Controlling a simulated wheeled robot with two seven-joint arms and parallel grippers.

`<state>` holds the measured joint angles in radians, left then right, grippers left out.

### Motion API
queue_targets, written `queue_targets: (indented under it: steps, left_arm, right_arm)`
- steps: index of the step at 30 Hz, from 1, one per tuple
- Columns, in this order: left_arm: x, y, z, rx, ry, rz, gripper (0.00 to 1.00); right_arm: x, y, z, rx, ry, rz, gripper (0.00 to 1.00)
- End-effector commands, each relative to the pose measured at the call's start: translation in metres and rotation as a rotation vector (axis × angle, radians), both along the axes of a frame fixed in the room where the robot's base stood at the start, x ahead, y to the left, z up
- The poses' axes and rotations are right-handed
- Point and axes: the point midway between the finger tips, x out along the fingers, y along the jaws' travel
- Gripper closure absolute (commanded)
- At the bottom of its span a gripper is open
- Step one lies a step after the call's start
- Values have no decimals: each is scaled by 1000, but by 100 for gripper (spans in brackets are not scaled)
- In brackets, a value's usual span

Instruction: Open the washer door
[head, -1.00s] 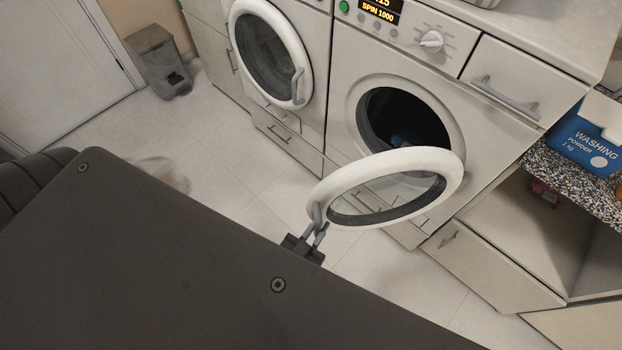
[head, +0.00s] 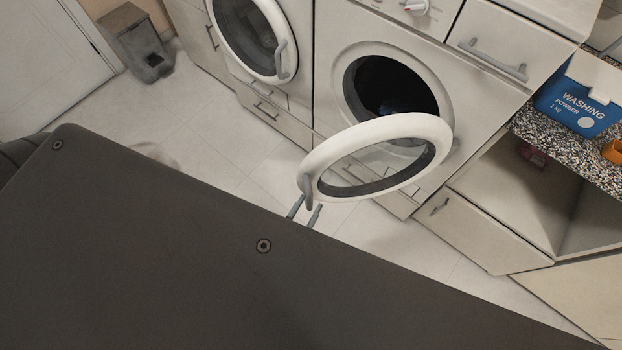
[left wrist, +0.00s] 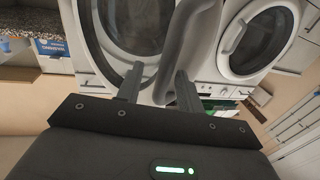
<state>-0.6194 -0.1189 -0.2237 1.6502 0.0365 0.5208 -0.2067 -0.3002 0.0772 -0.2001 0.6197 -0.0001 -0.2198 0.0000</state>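The washer (head: 328,105) has its round white door (head: 430,128) swung wide open, showing the dark drum (head: 390,88) with some blue cloth inside. The grey door handle (head: 306,190) is on the door's near left rim. My left gripper (head: 309,203) is just below the handle, its two fingers apart. In the left wrist view, the handle (left wrist: 192,40) runs large near the open fingers of the left gripper (left wrist: 159,68); no firm grip shows. Its wrist body is hidden in the head view by my own dark body. My right gripper is not in view.
A second machine with a shut round door (head: 250,38) stands to the left. A grey bin (head: 140,48) stands by the white door. At right are an open cabinet (head: 520,205) and a speckled counter with a blue washing powder box (head: 580,100). Pale tiled floor (head: 215,140) is clear.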

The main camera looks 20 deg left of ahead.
Motion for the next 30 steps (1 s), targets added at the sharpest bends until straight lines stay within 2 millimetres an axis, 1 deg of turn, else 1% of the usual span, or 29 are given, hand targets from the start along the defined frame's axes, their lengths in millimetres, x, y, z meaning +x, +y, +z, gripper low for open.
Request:
queue_targets:
  steps: [1,6,9,12,15,18,25,26,28,29,30]
  left_arm:
    - [-11,1,-3,0,4,-1,63]
    - [-46,3,-3,0,4,-1,63]
    - [-64,5,-3,0,4,-1,63]
    - [-77,6,-2,0,3,-1,63]
    - [-85,7,-1,0,2,-1,63]
    - [-89,7,0,-1,0,-1,63]
    - [-89,7,0,-1,0,-1,63]
    - [-89,7,0,-1,0,-1,66]
    - [-89,6,-5,1,13,-6,75]
    - [-89,6,-11,2,28,-12,79]
    - [-89,5,-24,7,59,-25,84]
  right_arm:
    - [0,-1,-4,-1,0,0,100]
    - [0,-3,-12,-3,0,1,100]
    - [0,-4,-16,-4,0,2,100]
    - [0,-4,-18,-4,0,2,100]
    - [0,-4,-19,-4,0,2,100]
    - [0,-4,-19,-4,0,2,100]
    - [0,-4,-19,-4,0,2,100]
    - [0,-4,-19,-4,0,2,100]
    - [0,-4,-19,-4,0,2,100]
    - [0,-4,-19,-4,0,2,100]
    - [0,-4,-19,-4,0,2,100]
